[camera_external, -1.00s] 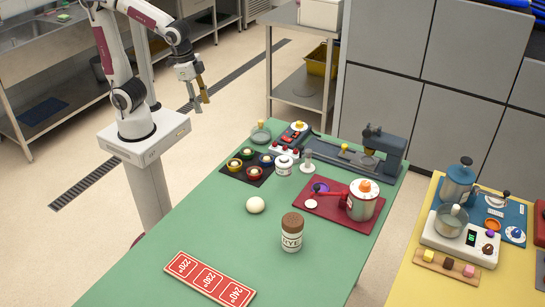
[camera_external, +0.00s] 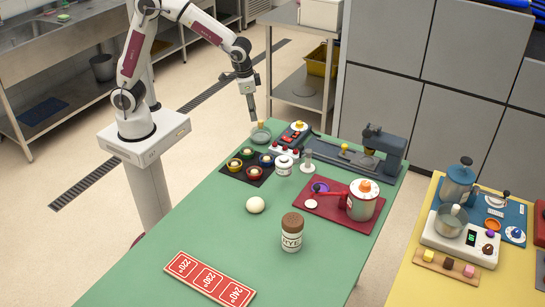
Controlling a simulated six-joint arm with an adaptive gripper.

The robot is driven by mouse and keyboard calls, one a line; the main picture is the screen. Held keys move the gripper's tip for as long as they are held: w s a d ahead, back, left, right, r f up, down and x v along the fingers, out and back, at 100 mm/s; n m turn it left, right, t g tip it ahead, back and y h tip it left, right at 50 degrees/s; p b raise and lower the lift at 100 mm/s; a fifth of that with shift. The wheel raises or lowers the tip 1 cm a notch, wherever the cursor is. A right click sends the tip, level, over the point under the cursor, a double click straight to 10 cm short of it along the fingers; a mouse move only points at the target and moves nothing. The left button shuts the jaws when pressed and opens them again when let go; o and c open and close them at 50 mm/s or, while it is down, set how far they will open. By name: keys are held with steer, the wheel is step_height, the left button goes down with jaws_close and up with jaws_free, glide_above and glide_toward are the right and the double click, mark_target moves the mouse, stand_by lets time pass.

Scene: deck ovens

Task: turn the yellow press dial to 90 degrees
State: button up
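A grey press-like machine (camera_external: 388,146) stands at the far right of the green table, with a small yellow part (camera_external: 344,147) on its base plate. A control box (camera_external: 291,138) beside it carries a yellow-orange knob (camera_external: 298,126). I cannot tell for sure which of these is the yellow press dial, and their angles are too small to read. My gripper (camera_external: 253,115) points down above the table's far left corner, left of the control box and apart from it. Its fingers overlap in this view, so their opening is hidden. I see nothing held in it.
A small glass dish (camera_external: 261,134) sits just below my gripper. A black tray with several coloured cups (camera_external: 247,167), a white jar (camera_external: 283,165) and a red mat (camera_external: 330,208) with a pot (camera_external: 362,200) stand nearby. The green table's (camera_external: 190,220) left middle is clear.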

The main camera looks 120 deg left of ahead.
mark_target(299, 122)
steer(key=w+a+f+n, duration=0.1)
steer(key=w+a, duration=0.1)
steer(key=a, duration=0.1)
steer(key=w+a+f+n, duration=0.1)
steer(key=w+a+f, duration=0.1)
steer(key=w+a, duration=0.1)
steer(key=w+a+f+n+y, duration=0.1)
steer(key=w+a+f, duration=0.1)
steer(key=w+a, duration=0.1)
steer(key=shift+w+a+n, duration=0.1)
steer(key=shift+a+n, duration=0.3)
steer(key=shift+a, duration=0.5)
steer(key=w+a+r+n, duration=0.1)
steer(key=w+a+r+n+t+y, duration=0.1)
steer(key=shift+w+r, duration=0.25)
steer(key=shift+w, duration=0.15)
steer(key=shift+n, duration=0.3)
steer(key=shift+x, duration=3.9)
steer(key=c, duration=1.1)
